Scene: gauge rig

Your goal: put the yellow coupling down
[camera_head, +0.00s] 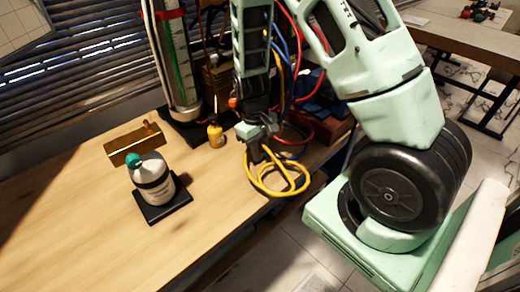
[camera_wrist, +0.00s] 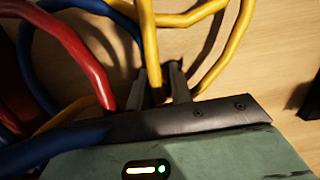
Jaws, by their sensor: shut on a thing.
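My gripper (camera_head: 254,155) hangs near the right edge of the wooden table in the head view, pointing down. In the wrist view, my gripper (camera_wrist: 160,78) is shut, with the end of a yellow hose (camera_wrist: 149,40) between its two dark fingers. That end looks like the yellow coupling; its tip is partly hidden by the fingers. The yellow hose (camera_head: 272,189) loops below and right of my gripper in the head view, by the table edge. I cannot tell whether the held end touches the table.
Red (camera_wrist: 75,45) and blue (camera_wrist: 35,60) hoses crowd the wrist view's left side. The table's front left is bare.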

